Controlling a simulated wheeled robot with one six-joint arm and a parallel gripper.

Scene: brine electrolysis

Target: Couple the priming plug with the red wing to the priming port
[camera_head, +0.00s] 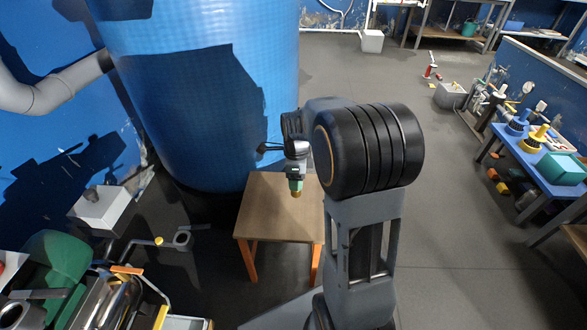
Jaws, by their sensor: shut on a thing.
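My gripper (296,172) hangs over the small wooden-topped table (262,215) and points down. It is shut on a small piece with a brown-orange lower end (296,193), too small in view to identify; I see no red wing on it. The held piece appears to be above the tabletop, but the exact gap cannot be told. A blue winged part (518,124) and a yellow winged part (538,136) stand on the blue bench at right. I cannot make out the priming port for certain.
A large blue tank (205,90) stands close behind the small table. Metal equipment (100,300) and a white box (101,207) are at lower left. The blue bench (545,180) at right also holds a teal box (562,168). The grey floor between is open.

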